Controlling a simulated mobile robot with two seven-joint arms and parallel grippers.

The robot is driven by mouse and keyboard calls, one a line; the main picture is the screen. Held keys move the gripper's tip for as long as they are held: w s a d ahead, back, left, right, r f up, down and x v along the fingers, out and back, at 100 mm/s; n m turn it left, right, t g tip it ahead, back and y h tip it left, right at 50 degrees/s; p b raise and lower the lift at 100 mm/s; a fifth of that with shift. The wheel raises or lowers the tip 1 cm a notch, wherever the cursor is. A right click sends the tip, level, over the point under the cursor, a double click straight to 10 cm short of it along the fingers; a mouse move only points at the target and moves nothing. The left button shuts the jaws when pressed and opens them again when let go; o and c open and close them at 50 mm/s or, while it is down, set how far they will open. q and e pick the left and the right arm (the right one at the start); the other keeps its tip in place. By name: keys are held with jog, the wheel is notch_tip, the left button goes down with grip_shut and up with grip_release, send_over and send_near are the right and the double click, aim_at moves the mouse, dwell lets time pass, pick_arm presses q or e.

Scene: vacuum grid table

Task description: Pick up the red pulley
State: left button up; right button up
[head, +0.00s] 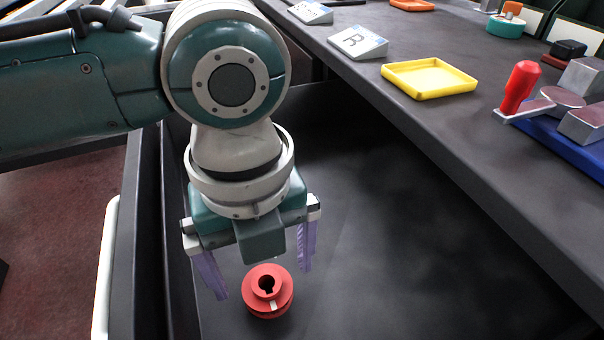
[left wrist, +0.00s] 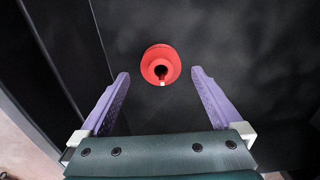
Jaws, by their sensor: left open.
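The red pulley (head: 268,291) sits upright on the dark floor of a black bin (head: 400,230), near the bottom of the head view. It has a round hub with a keyed hole and a small pale mark on its side. My left gripper (head: 262,280) points down above the pulley, its purple fingers spread wide and empty. In the left wrist view the pulley (left wrist: 161,64) lies beyond the fingertips, centred between the two fingers of the gripper (left wrist: 160,74). No finger appears to touch it. My right gripper does not show.
The bin's left wall (head: 152,230) runs close beside my left gripper. The bin floor right of the pulley is clear.

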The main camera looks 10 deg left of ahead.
aim_at(268, 295)
pick_arm(q)
notch_tip(268, 295, down, 3)
jog(key=shift+b, duration=0.3)
jog(key=shift+w+r, duration=0.1)
jog(key=c, duration=1.5)
